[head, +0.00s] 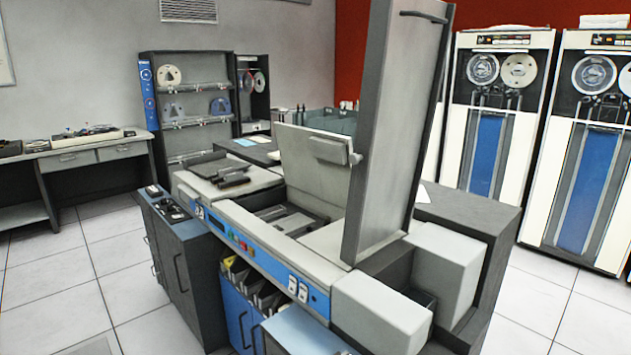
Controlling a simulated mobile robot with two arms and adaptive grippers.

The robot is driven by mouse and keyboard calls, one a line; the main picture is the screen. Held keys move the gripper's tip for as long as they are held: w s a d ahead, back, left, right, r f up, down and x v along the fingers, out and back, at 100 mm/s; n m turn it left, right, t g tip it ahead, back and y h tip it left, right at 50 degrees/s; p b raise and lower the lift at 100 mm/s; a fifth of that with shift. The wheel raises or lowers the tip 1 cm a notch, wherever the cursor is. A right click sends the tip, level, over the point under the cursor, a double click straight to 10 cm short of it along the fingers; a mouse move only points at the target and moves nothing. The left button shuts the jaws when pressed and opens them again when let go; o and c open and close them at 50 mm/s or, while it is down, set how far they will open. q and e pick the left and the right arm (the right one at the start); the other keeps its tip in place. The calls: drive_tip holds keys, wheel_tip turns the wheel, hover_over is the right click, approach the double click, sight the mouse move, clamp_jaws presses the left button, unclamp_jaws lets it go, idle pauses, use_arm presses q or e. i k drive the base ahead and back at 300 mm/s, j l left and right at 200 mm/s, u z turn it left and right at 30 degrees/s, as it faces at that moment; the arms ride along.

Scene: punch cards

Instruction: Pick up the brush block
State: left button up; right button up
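A grey and blue punch-card machine (262,232) stands in the middle of the head view with its tall lid (398,120) raised. I cannot tell for sure which part is the brush block. One candidate is a small grey block (330,149) on the upright inner panel (305,180). Another is a dark, narrow block (232,181) on the machine's left top, beside a dark flat plate (212,165). The open bay (285,218) holds dark parts too small to make out. Neither of my grippers is in view.
White box-shaped covers (382,312) stand at the machine's right end. An open blue compartment (240,275) is in its front. Tape cabinets (497,120) stand behind at right, a shelf rack (190,100) and desk (95,153) at left. The tiled floor (60,275) at front left is clear.

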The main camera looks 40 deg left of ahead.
sight(234, 179)
drive_tip(key=u, duration=1.9)
drive_tip(key=i+j+z, duration=0.1)
drive_tip(key=i+j, duration=0.05)
drive_tip(key=i, duration=0.1)
